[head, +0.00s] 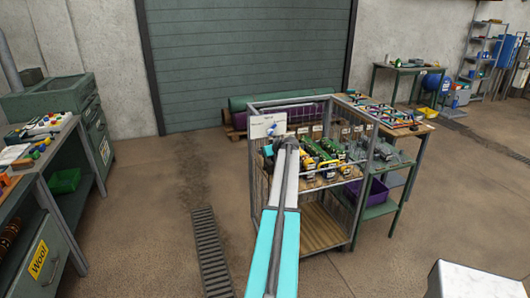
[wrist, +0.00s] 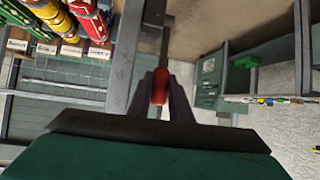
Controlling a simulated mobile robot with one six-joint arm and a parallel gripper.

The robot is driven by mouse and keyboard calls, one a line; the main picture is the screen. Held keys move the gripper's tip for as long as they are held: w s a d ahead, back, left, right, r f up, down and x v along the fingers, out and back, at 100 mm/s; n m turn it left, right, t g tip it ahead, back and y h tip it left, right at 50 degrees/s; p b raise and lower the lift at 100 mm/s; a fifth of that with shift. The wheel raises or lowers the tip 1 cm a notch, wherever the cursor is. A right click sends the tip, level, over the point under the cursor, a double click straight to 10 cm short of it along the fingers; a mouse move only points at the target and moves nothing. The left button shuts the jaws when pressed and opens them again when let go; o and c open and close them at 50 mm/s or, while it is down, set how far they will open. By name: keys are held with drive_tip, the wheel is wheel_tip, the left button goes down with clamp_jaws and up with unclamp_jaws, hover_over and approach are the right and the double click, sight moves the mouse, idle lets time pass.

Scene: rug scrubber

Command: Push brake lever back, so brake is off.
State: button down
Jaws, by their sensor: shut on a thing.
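The brake lever shows in the wrist view as a dark bar (wrist: 154,38) that ends in a red grip (wrist: 160,86). My gripper (wrist: 161,80) has its two dark purple fingers on either side of the red grip and is shut on it. In the head view my arm reaches forward to the wire cage cart (head: 258,192), at its near left corner. The arm hides the lever and most of the gripper there. The lever's exact angle cannot be told.
A grey post (wrist: 124,58) stands close beside the lever. Red, yellow and green items (wrist: 88,20) stand on the cart's labelled shelf. A bench (head: 62,160) is at the left, and a green-legged table (head: 385,211) stands against the cart's right. Floor between bench and cart is clear, with a drain grate (head: 209,250).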

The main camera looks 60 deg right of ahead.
drive_tip(key=shift+w+r, duration=0.1)
drive_tip(key=shift+r, duration=0.05)
drive_tip(key=c, duration=1.6)
unclamp_jaws()
drive_tip(key=shift+s, duration=0.2)
